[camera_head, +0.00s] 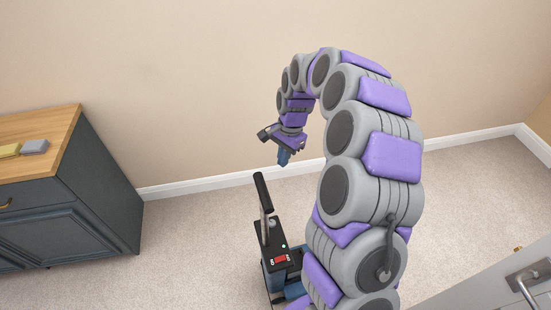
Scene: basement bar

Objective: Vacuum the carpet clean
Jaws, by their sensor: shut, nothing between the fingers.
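A dark blue and black upright vacuum (273,252) stands on the beige carpet (190,225) at the lower middle. Its black handle (263,192) points up and slightly left, and a red marking shows on its top. My arm covers part of its right side. My gripper (284,160) hangs from the arched purple and grey arm, pointing down, shut and empty. In the picture it is above and slightly right of the handle's tip, apart from it.
A dark blue cabinet (80,225) with a wooden top (40,125) stands at the left. A beige wall closes the back. A light door with a metal handle (527,280) is at the lower right.

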